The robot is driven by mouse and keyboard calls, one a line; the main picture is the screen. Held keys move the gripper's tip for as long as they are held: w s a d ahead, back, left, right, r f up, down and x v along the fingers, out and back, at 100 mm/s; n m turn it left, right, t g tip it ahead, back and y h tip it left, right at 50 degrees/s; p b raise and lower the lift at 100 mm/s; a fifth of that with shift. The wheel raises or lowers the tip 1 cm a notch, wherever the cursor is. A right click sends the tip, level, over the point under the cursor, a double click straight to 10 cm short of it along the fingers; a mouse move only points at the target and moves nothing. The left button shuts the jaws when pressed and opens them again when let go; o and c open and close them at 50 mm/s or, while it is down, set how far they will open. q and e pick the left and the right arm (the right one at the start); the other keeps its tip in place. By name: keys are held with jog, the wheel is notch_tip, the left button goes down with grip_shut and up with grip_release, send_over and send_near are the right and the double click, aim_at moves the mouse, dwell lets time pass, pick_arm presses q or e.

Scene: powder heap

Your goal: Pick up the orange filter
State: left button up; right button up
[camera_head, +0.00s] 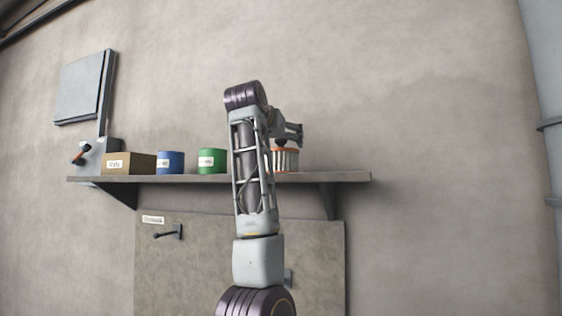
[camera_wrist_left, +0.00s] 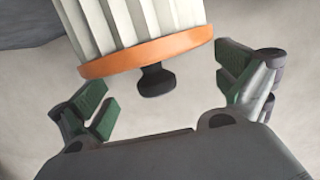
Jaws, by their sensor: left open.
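The orange filter (camera_head: 287,160) stands on the wall shelf (camera_head: 345,177), partly hidden behind my left arm in the head view. In the left wrist view the filter (camera_wrist_left: 150,52) shows white pleats, an orange rim and a dark knob that points toward my gripper. My left gripper (camera_head: 290,134) is just above the filter's top. In the wrist view my left gripper (camera_wrist_left: 165,92) is open, with one green-padded finger on each side of the knob. Neither finger appears to touch the knob. My right gripper is not in view.
A cardboard box (camera_head: 130,164), a blue can (camera_head: 170,163) and a green can (camera_head: 212,161) stand on the shelf left of my arm. A grey device (camera_head: 98,155) is at its left end. A panel with a handle (camera_head: 170,232) is below. The shelf's right end is clear.

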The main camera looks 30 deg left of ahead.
pick_arm(q)
jog(key=shift+p+x, duration=0.7)
jog(key=shift+x, duration=1.1)
jog(key=shift+d, duration=0.15)
